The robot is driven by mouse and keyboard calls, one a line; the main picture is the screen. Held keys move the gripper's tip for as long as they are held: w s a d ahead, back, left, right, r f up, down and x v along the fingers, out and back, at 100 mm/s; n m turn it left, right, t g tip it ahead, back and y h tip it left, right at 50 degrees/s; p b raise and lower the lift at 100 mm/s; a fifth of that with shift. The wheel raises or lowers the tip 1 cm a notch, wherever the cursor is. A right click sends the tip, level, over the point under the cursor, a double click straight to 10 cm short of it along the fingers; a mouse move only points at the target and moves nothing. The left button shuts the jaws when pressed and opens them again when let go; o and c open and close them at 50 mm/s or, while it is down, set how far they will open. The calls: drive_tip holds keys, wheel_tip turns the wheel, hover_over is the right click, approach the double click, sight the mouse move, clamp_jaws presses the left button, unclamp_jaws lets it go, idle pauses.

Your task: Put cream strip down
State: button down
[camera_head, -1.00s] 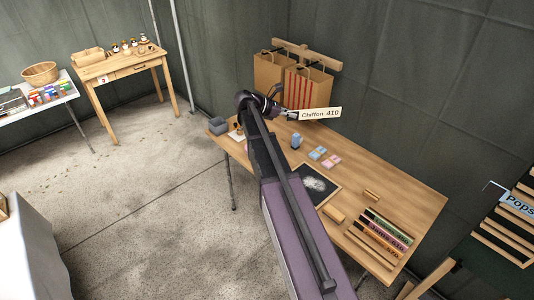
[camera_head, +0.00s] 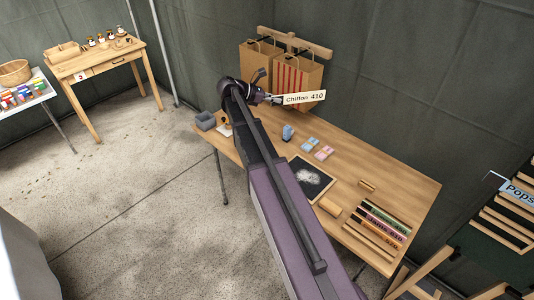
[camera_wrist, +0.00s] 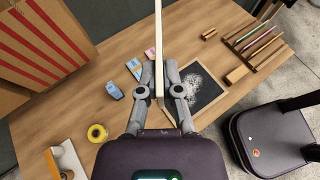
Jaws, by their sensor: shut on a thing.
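The cream strip (camera_head: 304,97), lettered "Chiffon 410", is held in my gripper (camera_head: 274,99) above the back part of the wooden table. In the wrist view the strip (camera_wrist: 158,45) shows edge-on between the two fingers of my gripper (camera_wrist: 160,98), which are shut on it. The strip is clear of the tabletop (camera_head: 340,150). In the head view it overlaps the lower part of a red-striped paper bag (camera_head: 291,80). A slotted wooden rack (camera_head: 366,241) with several coloured lettered strips (camera_head: 385,220) lies at the table's right end.
A black slate with a white smudge (camera_head: 309,177), small blue and pink packs (camera_head: 317,148), a blue item (camera_head: 288,133) and wooden blocks (camera_head: 330,207) are on the table. A yellow tape roll (camera_wrist: 97,133) lies near the left end. A sign stand (camera_head: 505,225) stands at the right.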

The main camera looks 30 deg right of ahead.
drive_tip(key=shift+f, duration=0.1)
drive_tip(key=s+a+f+n+t+b, duration=0.2)
drive_tip(key=a+f+b, duration=0.2)
drive_tip(key=f+b, duration=0.6)
drive_tip(key=s+a+f+n+t+b, duration=0.2)
drive_tip(key=a+f+b, duration=0.3)
drive_tip(key=f+b, duration=0.5)
drive_tip(key=s+a+f+n+t+b, duration=0.2)
drive_tip(key=a+f+t+b, duration=0.1)
drive_tip(key=f+b, duration=0.7)
drive_tip(key=shift+s+a+f+n+t, duration=0.15)
drive_tip(key=shift+s+a+n+t, duration=0.25)
drive_tip(key=shift+a, duration=0.35)
drive_tip(key=shift+w, duration=0.15)
drive_tip(key=w+d, duration=0.2)
drive_tip(key=w, duration=0.2)
drive_tip(key=w+d+f+b, duration=0.1)
drive_tip(key=w+d, duration=0.2)
drive_tip(key=w, duration=0.2)
drive_tip(key=w+d+b, duration=0.1)
drive_tip(key=w+d, duration=0.1)
drive_tip(key=w, duration=0.2)
drive_tip(key=shift+w+d+f, duration=0.25)
drive_tip(key=shift+w+d, duration=0.1)
drive_tip(key=shift+w, duration=0.05)
drive_tip(key=shift+f, duration=0.1)
drive_tip(key=shift+f+b, duration=1.7)
drive_tip(key=shift+b, duration=0.05)
